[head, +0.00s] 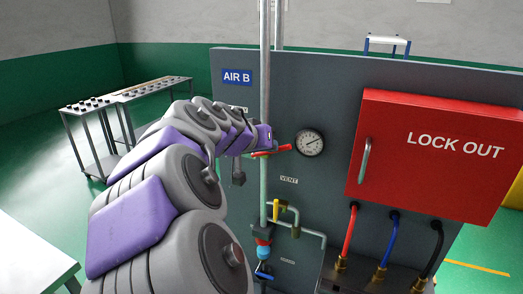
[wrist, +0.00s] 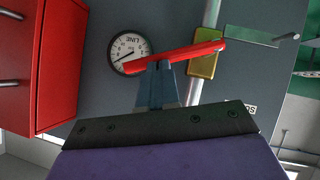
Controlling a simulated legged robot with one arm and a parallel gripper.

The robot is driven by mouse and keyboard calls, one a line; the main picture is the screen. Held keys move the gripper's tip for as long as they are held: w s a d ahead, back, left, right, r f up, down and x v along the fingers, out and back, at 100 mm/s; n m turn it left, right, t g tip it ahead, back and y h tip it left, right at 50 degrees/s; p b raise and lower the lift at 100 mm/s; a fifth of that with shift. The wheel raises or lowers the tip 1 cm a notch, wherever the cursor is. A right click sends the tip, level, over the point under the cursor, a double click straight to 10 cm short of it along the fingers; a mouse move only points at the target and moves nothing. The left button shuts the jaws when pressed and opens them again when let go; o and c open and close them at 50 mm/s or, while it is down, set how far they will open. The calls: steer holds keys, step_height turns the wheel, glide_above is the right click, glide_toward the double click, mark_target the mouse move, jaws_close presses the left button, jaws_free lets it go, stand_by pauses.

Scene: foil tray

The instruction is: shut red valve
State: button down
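The red valve handle (head: 282,149) sticks out to the right of the vertical pipe (head: 264,180), roughly crosswise to it, just left of the round gauge (head: 309,143). In the wrist view, which is upside down, the red handle (wrist: 185,55) runs from the brass valve body (wrist: 203,66) to in front of the gauge (wrist: 128,51). In the head view my arm hides most of my gripper (head: 268,142). The gap between the fingers does not show.
A red LOCK OUT box (head: 430,155) stands out from the grey panel (head: 335,80) on the right. Lower down are a yellow-handled valve (head: 278,208) and a blue-handled valve (head: 264,271). Red, blue and black hoses (head: 390,238) hang below the box. Metal tables (head: 150,85) stand at left.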

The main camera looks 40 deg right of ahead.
steer(key=shift+s+d+f+m+t+y+b, duration=0.2)
steer(key=shift+s+f+m+t+y+b, duration=0.2)
steer(key=shift+f+m+t+b, duration=0.2)
steer(key=shift+s+d+f+m+t+y+b, duration=0.15)
steer(key=shift+s+f+m+t+y+b, duration=0.2)
steer(key=shift+f+m+t+b, duration=0.3)
